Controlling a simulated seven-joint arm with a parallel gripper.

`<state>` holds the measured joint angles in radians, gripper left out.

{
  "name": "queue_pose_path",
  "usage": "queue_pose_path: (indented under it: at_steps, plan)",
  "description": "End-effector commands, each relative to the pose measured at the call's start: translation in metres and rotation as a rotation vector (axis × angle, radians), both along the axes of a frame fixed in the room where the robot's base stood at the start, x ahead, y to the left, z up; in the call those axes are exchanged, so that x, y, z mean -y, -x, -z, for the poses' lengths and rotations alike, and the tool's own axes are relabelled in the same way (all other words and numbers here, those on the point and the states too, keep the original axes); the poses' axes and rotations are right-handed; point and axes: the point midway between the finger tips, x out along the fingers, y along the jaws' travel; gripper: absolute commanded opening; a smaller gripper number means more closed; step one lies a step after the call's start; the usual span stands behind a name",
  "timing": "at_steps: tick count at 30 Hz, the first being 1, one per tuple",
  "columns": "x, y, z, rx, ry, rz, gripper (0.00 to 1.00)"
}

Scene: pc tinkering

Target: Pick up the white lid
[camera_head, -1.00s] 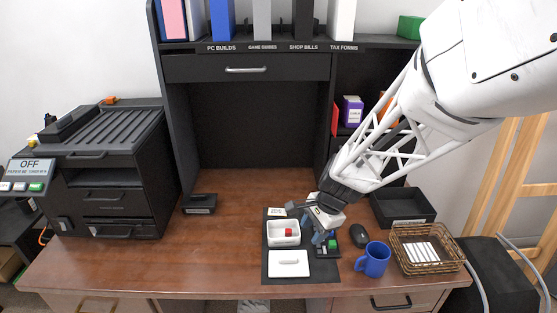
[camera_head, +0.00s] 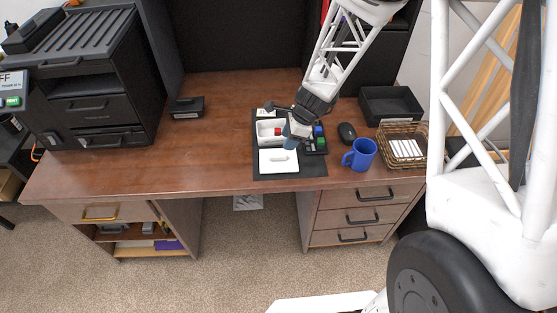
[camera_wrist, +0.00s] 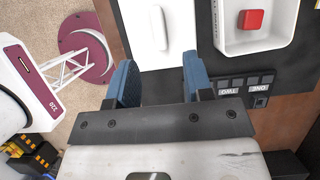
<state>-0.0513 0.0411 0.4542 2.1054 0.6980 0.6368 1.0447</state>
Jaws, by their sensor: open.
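The white lid (camera_head: 278,167) lies flat on the dark mat, with a raised bar handle on top. In the wrist view the lid (camera_wrist: 134,22) and its handle (camera_wrist: 159,28) show at the top, just beyond the fingertips. My gripper (camera_wrist: 157,66) is open and empty, its two blue fingers spread to either side of the lid's near part. In the head view my gripper (camera_head: 291,142) is above the lid's upper right edge; its fingertips are partly hidden. I cannot tell its exact height.
A white box (camera_head: 263,131) with a red cube (camera_wrist: 251,19) sits beside the lid. A small black sorter with coloured cubes (camera_head: 318,131) is to the right. A blue mug (camera_head: 361,154), a mouse (camera_head: 347,132) and a wicker basket (camera_head: 383,146) stand farther right.

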Motion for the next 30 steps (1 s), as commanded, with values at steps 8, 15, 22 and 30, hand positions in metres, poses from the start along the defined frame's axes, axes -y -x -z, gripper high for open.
queue_pose_path:
  at_steps: [8,15,22,30]
  plan:
    - [-0.006,0.001,0.015,-0.001,0.000,-0.002,0.47]
    - [-0.010,0.000,0.024,0.000,0.000,-0.001,0.47]
    - [-0.010,0.000,0.024,0.000,0.000,-0.001,0.47]
    - [-0.016,0.001,0.038,-0.001,0.000,-0.003,0.47]
